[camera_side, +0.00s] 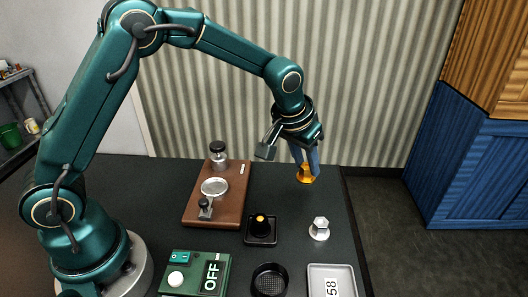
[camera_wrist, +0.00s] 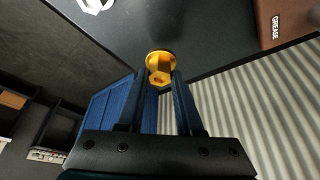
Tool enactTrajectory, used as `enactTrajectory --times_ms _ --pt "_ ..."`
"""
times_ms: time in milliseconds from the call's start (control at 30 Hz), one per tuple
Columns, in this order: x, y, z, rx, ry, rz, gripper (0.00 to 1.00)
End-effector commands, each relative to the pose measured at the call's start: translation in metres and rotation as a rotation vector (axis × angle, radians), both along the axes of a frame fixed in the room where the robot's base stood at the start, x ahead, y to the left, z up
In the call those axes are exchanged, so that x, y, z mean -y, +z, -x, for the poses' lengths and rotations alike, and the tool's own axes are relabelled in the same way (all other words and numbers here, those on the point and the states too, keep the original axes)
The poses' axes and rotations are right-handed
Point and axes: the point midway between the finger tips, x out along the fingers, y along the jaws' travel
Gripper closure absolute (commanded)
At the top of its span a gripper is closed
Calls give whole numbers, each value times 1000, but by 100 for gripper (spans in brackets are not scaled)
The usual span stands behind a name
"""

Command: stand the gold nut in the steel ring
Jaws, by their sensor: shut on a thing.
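The gold nut (camera_side: 306,175) is between the blue fingers of my gripper (camera_side: 306,167), near the far right of the dark table. In the wrist view the gold nut (camera_wrist: 160,64) shows a round flange and a hexagonal part, held at the fingertips of my gripper (camera_wrist: 161,80). I cannot tell if it touches the table. The steel ring, a round silver rim (camera_side: 214,187), is on the brown board (camera_side: 232,207) to the left of my gripper. Nothing visible stands in the ring.
A silver hex nut (camera_side: 319,229) stands at the right. A black holder with a yellow top (camera_side: 261,228), a black round basket (camera_side: 269,281), a tray marked 58 (camera_side: 331,281) and a green OFF box (camera_side: 195,273) are nearer. A black-capped jar (camera_side: 218,155) stands on the board's far end.

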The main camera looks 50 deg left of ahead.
Motion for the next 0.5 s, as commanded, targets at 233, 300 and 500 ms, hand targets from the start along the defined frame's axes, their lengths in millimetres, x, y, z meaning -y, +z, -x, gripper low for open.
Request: enactTrajectory --times_ms 233,300,500 --pt "-54 34 16 5 8 1 100" --pt "-65 41 19 4 7 1 100" --pt "-85 53 26 2 4 0 100"
